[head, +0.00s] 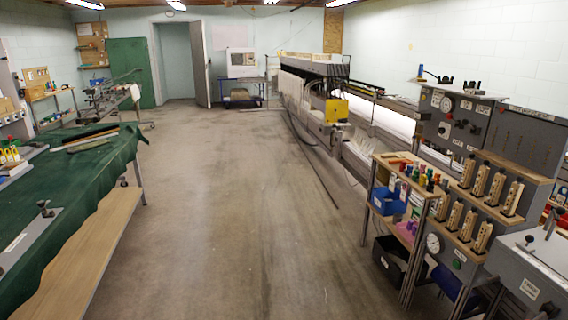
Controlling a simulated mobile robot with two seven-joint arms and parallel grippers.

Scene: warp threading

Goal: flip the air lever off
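A grey machine stands at the right, with an upper panel (453,118) that carries a round dial, dark knobs and small labels. Below it, several upright wooden-faced blocks (481,180) sit in two rows on the grey housing. A white round gauge (433,242) is on the lower front. A grey box (535,262) at the lower right has thin rods with dark knobs on top. I cannot tell which of these parts is the air lever, or its position. Neither of my grippers is in view.
A wooden-topped cart (408,168) with colored spools and a blue bin (388,201) stands left of the machine. A long loom-like machine (318,90) runs behind it. A green-covered table (75,190) with a wooden bench (88,255) is at left. The concrete floor between is clear.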

